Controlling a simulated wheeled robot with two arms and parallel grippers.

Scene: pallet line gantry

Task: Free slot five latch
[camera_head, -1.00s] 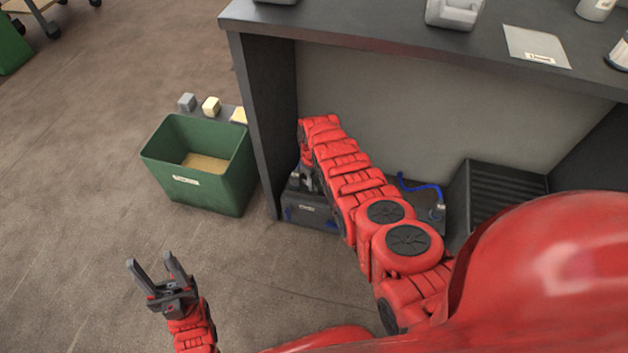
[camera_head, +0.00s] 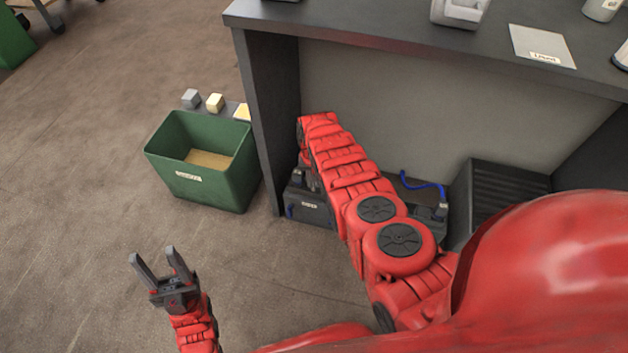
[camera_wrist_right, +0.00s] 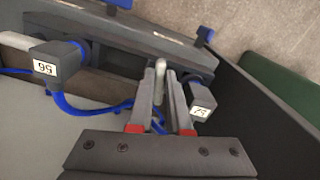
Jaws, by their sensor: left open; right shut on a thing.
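A dark unit (camera_head: 312,212) with a small white label stands on the floor under the bench. In the right wrist view, my right gripper (camera_wrist_right: 167,72) has its two fingers around a pale rounded peg (camera_wrist_right: 159,68), with the fingers close together on it. A labelled dark block (camera_wrist_right: 201,98) is just right of the fingers, and another labelled block (camera_wrist_right: 47,66) is at the left; neither number reads surely. In the head view my right forearm hides most of the right gripper. My left gripper (camera_head: 154,254) is open and empty above the floor at lower left.
A blue cable (camera_wrist_right: 92,110) curves from the left block towards the fingers. The bench (camera_head: 400,38) overhangs my right arm, with its side panel (camera_head: 266,120) close by. A green bin (camera_head: 240,172) stands left of the panel. A dark ribbed box (camera_head: 500,185) is at right.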

